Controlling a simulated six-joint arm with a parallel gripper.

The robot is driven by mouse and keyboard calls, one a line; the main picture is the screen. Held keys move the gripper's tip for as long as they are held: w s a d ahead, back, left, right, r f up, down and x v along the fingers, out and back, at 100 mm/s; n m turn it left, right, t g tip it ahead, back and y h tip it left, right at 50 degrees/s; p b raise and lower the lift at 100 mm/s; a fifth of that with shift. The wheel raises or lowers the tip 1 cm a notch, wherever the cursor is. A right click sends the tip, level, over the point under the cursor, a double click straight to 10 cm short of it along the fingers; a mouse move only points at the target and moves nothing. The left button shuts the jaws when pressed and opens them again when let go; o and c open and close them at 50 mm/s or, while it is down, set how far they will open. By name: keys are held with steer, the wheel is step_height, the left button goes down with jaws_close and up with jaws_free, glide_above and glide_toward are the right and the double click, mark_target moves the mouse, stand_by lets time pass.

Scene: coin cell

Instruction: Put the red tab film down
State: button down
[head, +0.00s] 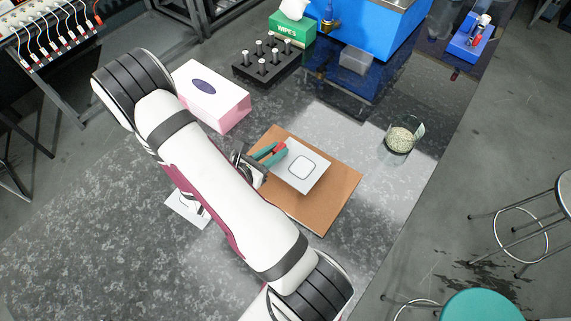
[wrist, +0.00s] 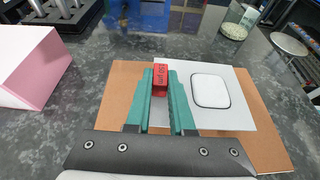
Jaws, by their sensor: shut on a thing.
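The red tab film (wrist: 160,80) is between the fingertips of my gripper (wrist: 160,92), and its red end with dark lettering faces the wrist camera. In the head view the red tab (head: 279,148) shows at the tips of the green fingers (head: 268,153). My gripper is shut on it over the left edge of a pale sheet (head: 318,163) with a dark rounded-square outline. The sheet lies on a brown board (head: 340,187). I cannot tell whether the film touches the sheet.
A pink and white box (head: 213,95) stands left of the board. A black rack (head: 268,62) of metal pins and a green wipes box (head: 293,28) are behind. A glass beaker of pale beads (head: 400,138) stands at right. White paper (head: 187,208) lies beside my arm.

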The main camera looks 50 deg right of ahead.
step_height(320, 180, down, 4)
steer(key=shift+f, duration=0.1)
steer(key=c, duration=0.8)
jaws_free()
steer(key=v, duration=1.1)
steer(key=shift+a, duration=0.35)
steer(key=s+a+r+m+g+y, duration=0.1)
steer(key=s+r+m+g+y, duration=0.3)
steer(key=r+m, duration=0.45)
steer(key=s+a+r+m+t+y, duration=0.1)
steer(key=s+a+r+m+y, duration=0.1)
steer(key=a+m, duration=0.3)
steer(key=s+a+r+m+t+y, duration=0.1)
steer(key=s+a+r+m+y, duration=0.2)
steer(key=a+m+y, duration=0.1)
steer(key=s+a+r+m+t+y, duration=0.1)
steer(key=s+a+r+m+y, duration=0.2)
steer(key=a+m+y, duration=0.2)
steer(key=shift+a+r+m+t, duration=0.1)
steer(key=shift+a+m+t, duration=0.25)
steer(key=shift+m, duration=0.2)
